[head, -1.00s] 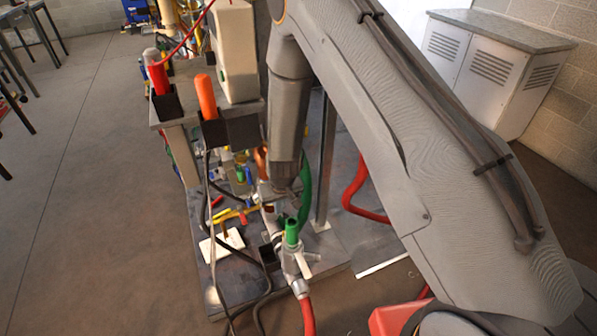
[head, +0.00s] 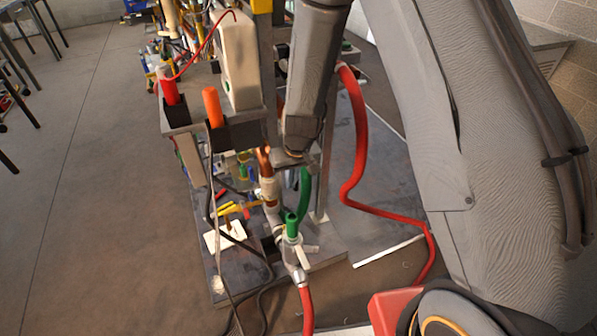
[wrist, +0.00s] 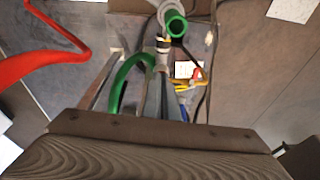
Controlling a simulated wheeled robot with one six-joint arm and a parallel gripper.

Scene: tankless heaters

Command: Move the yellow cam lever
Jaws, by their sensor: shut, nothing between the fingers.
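A small yellow lever-like piece (head: 232,209) shows low on the stand, left of the pipes; I cannot tell for certain that it is the cam lever. Yellow also shows in the wrist view (wrist: 187,87), right of the fingers, beside a red piece (wrist: 197,73). My gripper (head: 292,158) points down above the pipework, close to the copper and green pipes. In the wrist view my gripper (wrist: 163,75) is shut and empty, its narrow grey fingers beyond the dark housing. The gripper appears apart from the yellow piece. Its contact with the pipes cannot be told.
A green-topped valve (head: 291,228) with a red hose stands in front of the gripper. A green hose (head: 304,192) curves close beside it. A large red hose (head: 358,150) loops on the right. Orange (head: 213,107) and red bottles sit in holders at left. Floor at left is clear.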

